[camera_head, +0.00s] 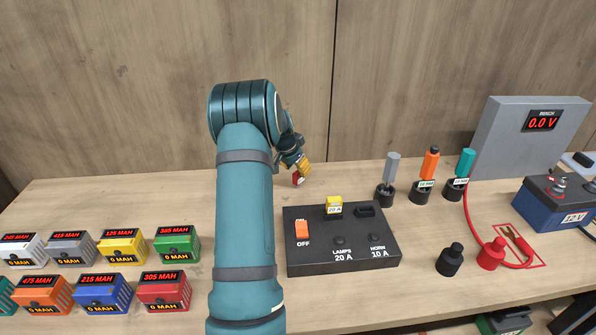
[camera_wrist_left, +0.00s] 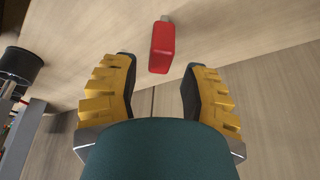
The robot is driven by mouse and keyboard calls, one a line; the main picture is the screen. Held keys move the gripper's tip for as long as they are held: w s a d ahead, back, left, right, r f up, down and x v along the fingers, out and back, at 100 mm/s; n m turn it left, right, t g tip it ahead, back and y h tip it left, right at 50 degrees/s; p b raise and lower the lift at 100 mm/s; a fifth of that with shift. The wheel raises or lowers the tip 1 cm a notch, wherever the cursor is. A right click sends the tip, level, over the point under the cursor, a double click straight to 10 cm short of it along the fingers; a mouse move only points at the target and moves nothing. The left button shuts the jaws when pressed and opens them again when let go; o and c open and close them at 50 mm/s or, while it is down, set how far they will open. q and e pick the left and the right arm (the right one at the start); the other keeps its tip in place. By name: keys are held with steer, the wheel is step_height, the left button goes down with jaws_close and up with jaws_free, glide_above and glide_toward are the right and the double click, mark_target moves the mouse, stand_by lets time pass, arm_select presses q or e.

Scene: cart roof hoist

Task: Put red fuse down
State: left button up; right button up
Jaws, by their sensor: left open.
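The red fuse (camera_head: 297,179) is a small red block near the back of the table, just left of and behind the black fuse panel (camera_head: 340,262). In the left wrist view the red fuse (camera_wrist_left: 161,47) lies on the wood, with a small grey tip at one end. My left gripper (camera_head: 303,169) is just above and beside it. The left wrist view shows the gripper's yellow fingers (camera_wrist_left: 156,88) spread apart, with nothing between them and the fuse beyond the tips. My right gripper is not seen.
The panel carries a yellow 20 A fuse (camera_head: 334,205), an orange switch (camera_head: 302,229) and an empty-looking black slot (camera_head: 365,209). Several coloured battery packs (camera_head: 176,245) stand at the left. Handled tools in black holders (camera_head: 421,192), a bench meter (camera_head: 520,130) and a blue battery (camera_head: 556,203) stand right.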

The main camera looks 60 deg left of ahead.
arm_select(q)
steer(key=v, duration=0.9)
steer(key=shift+s+r+p, duration=0.2)
steer(key=shift+r+p, duration=0.05)
steer(key=shift+p, duration=0.15)
steer(key=shift+d, duration=0.15)
